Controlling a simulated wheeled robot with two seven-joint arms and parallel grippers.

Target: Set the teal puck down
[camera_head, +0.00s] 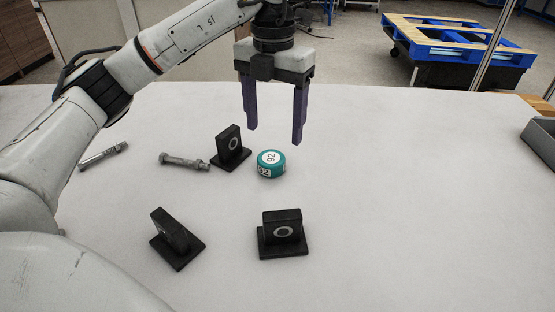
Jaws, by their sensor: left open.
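The teal puck (271,164) lies flat on the white table, with a white label numbered 92 on its top and another label on its side. My left gripper (274,135) is above and just behind the puck, pointing down. Its two dark purple fingers are apart with nothing between them, and they do not appear to touch the puck. My right gripper is not in view.
A black bracket (231,149) stands close left of the puck. Two more brackets stand nearer, one left (177,238) and one centre (283,234). Bolts lie at the left (184,161) (103,154). A grey bin (541,142) is at the right edge. The table's right side is clear.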

